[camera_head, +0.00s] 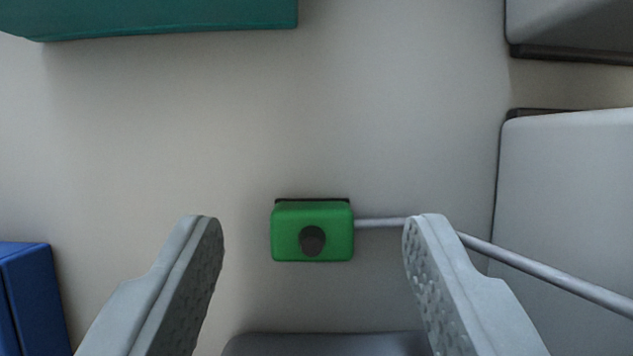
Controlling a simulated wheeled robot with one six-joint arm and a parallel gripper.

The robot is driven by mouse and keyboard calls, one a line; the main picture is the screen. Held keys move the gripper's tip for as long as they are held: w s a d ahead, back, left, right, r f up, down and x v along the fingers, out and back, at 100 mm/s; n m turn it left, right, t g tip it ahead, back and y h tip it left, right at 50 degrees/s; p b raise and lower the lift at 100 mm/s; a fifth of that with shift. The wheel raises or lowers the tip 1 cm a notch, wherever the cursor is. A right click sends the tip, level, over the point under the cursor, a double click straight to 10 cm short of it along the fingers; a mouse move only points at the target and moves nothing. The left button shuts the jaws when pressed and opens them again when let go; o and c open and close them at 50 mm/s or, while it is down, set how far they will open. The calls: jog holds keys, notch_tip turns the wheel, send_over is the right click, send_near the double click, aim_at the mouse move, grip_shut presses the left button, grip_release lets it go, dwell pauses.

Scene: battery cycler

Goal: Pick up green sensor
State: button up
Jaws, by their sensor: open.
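The green sensor (290,234) is a small green box with rounded edges and a dark round knob on its face. It sits on a pale surface at the lower middle of the view. A grey cable (540,268) runs from its right side toward the lower right. My gripper (312,226) is open, with one grey finger to the left of the sensor and one to the right. There is a gap on both sides, and nothing is held. The right fingertip covers part of the cable.
A teal block (160,18) is at the top left and a blue box (30,300) at the lower left. Light grey boxes (570,190) stand along the right edge. A dark grey object (325,344) shows at the bottom. The pale surface above the sensor is clear.

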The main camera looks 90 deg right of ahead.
aim_at(311, 238)
jog(key=shift+x, duration=0.95)
jog(key=c, duration=1.1)
jog(key=shift+r, duration=0.1)
notch_tip(311, 238, up, 10)
jog(key=shift+f, duration=0.1)
